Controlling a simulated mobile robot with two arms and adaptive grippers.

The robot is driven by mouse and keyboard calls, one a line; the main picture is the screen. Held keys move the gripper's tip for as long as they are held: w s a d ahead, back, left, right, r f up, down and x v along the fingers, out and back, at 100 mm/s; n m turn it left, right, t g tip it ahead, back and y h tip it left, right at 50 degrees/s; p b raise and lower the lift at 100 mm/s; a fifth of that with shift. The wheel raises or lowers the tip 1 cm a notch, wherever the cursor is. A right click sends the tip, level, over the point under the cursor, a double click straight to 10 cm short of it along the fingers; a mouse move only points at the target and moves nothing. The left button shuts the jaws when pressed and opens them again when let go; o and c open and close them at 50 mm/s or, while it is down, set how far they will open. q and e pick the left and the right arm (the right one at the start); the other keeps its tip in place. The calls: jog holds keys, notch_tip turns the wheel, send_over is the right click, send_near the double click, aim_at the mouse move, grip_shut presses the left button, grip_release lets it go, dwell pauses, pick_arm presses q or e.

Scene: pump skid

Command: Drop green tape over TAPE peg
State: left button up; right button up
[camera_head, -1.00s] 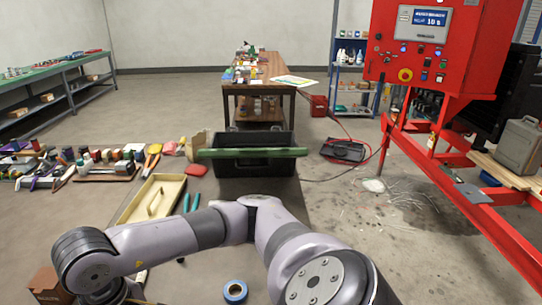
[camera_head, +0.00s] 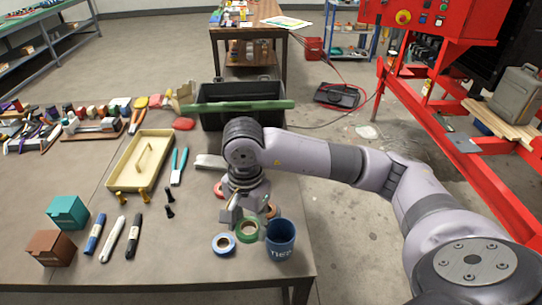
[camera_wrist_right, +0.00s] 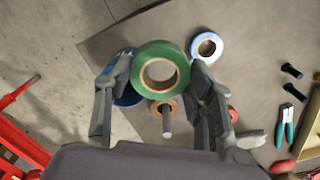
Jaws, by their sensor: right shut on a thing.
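The green tape roll (camera_head: 247,236) is held between the fingertips of my right gripper (camera_head: 247,219), low over the near edge of the table. In the right wrist view the green tape (camera_wrist_right: 178,82) has its hole facing the camera, with a finger of the right gripper (camera_wrist_right: 160,68) on each side. A grey peg (camera_wrist_right: 167,123) shows just below the green tape there, by a brown-orange tape ring (camera_wrist_right: 157,106). The green roll appears beside the peg, not around it. No TAPE label is legible. My left gripper is not in view.
A blue mug (camera_head: 281,242) stands close right of the green tape; a blue tape roll (camera_head: 224,244) lies to its left. Markers (camera_head: 113,238), black bolts (camera_head: 169,206), pliers (camera_head: 178,166) and a cream tray (camera_head: 118,180) lie left. A black bin (camera_head: 213,122) stands behind.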

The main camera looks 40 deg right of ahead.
jog(key=w+d+r+n+p, duration=0.1)
jog(key=w+d+n+p, duration=0.2)
jog(key=n, duration=0.8)
jog(key=w+d+r+n+p, duration=0.1)
jog(key=w+d+n+p, duration=0.2)
jog(key=n, duration=0.9)
jog(key=w+d+r+n+p, duration=0.1)
jog(key=w+d+n+p, duration=0.3)
jog(key=n, duration=0.7)
jog(key=shift+w+d+n, duration=0.1)
jog(key=shift+d+n, duration=0.2)
jog(key=shift+d, duration=0.25)
jog(key=shift+d+f, duration=0.1)
jog(key=shift+d, duration=0.05)
pick_arm(q)
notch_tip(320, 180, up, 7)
jog(key=b, duration=0.3)
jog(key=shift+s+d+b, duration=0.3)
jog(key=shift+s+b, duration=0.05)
pick_arm(e)
jog(key=shift+f, duration=2.4)
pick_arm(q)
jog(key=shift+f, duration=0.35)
pick_arm(e)
jog(key=shift+f, duration=0.4)
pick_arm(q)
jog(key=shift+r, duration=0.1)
pick_arm(e)
jog(key=o, duration=1.1)
